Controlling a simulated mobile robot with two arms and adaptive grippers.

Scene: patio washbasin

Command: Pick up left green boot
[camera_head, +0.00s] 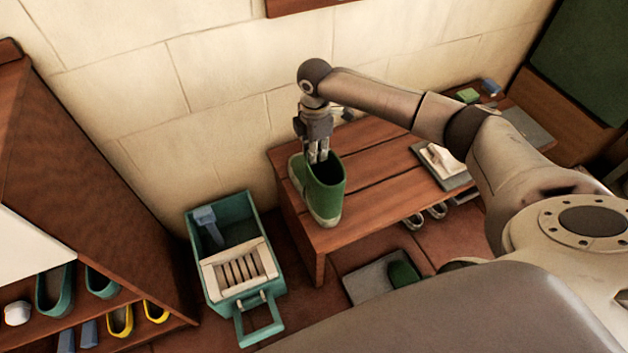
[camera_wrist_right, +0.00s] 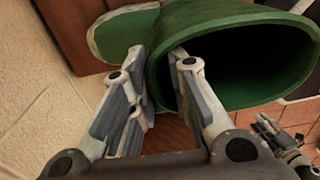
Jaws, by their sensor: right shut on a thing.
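A green boot (camera_head: 328,187) with a pale sole stands upright at the left end of the brown wooden bench, its dark opening facing up. My right gripper (camera_head: 318,157) comes down from above onto the boot's rim. In the right wrist view, one finger of the gripper (camera_wrist_right: 160,95) is outside the boot shaft (camera_wrist_right: 165,65) and one reaches inside its opening, with the wall between them. A green part with a pale edge (camera_wrist_right: 125,38) shows beyond the shaft; I cannot tell whether it is the same boot's toe.
A teal crate (camera_head: 199,281) with a grey brush and slatted insert stands on the floor left of the bench (camera_head: 375,180). A shoe rack (camera_head: 130,312) is further left. A grey mat (camera_head: 362,284) with a green item lies below the bench. The wall is close behind.

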